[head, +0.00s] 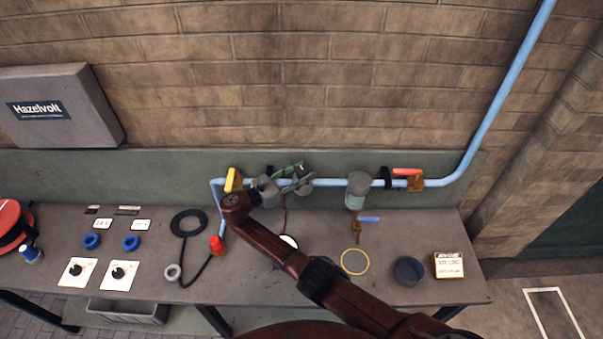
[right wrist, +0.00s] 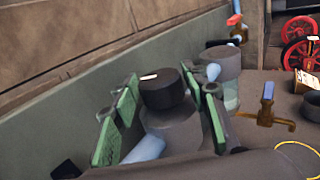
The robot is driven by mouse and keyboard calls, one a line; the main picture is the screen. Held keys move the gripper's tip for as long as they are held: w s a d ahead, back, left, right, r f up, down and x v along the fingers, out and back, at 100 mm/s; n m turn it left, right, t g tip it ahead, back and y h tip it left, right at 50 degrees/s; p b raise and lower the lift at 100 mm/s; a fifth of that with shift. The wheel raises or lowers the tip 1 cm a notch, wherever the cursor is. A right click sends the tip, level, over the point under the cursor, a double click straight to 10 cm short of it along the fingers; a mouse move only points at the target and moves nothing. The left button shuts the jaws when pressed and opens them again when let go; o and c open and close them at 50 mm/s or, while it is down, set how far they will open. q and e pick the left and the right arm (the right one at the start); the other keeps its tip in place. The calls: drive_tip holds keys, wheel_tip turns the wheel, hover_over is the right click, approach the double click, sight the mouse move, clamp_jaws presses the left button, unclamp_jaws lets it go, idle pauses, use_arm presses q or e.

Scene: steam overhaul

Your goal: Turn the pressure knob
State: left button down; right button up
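The pressure knob (right wrist: 163,90) is a dark round cap with a small white mark on top, seen in the right wrist view. It sits on a grey body on the light blue pipe (head: 330,184). My right gripper (right wrist: 158,104) is open, its green-padded fingers on either side of the knob with gaps visible. In the head view the right gripper (head: 293,178) is at the pipe by the wall, and its fingers and wrist largely hide the knob there. My left gripper is not in view.
A yellow-handled valve (head: 232,180) is left of the gripper. A grey filter bowl (head: 357,188) and a red-handled valve (head: 410,174) are to its right. A blue-handled drain tap (head: 363,220) hangs below the bowl. The bench (head: 200,290) holds rings, a black hose and cards.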

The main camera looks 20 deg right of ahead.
drive_tip(key=shift+o, duration=0.9)
drive_tip(key=shift+f, duration=0.1)
drive_tip(key=shift+a, duration=0.1)
drive_tip(key=v, duration=1.2)
